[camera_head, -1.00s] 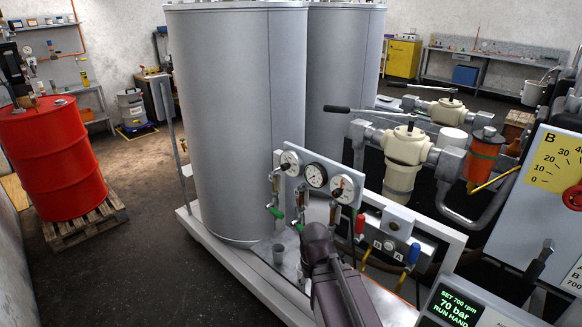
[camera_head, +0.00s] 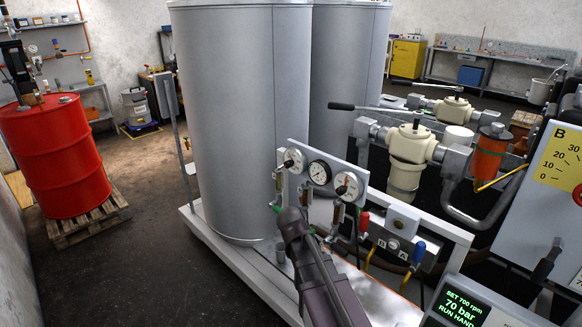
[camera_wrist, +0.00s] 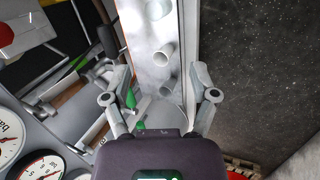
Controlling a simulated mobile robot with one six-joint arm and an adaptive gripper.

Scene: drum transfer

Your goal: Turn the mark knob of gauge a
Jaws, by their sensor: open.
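Three round white gauges stand in a row on a grey panel in the head view: a left one (camera_head: 294,160), a middle one (camera_head: 320,173) and a right one (camera_head: 347,186). The left and right dials have a small reddish part near the centre. I cannot read which is gauge a. My gripper (camera_head: 290,218) is just below and in front of the left gauge; its fingers are hard to make out there. In the wrist view my gripper (camera_wrist: 160,84) is open and empty, its fingers wide apart. Two dials (camera_wrist: 10,137) (camera_wrist: 41,166) show at that view's lower left, outside the fingers.
A green valve handle (camera_wrist: 130,99) lies near the left finger in the wrist view. Red (camera_head: 363,221) and blue (camera_head: 418,252) handles sit below the right gauge. Tall grey cylinders (camera_head: 235,120) stand behind the panel. A red drum (camera_head: 55,160) stands on a pallet at left.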

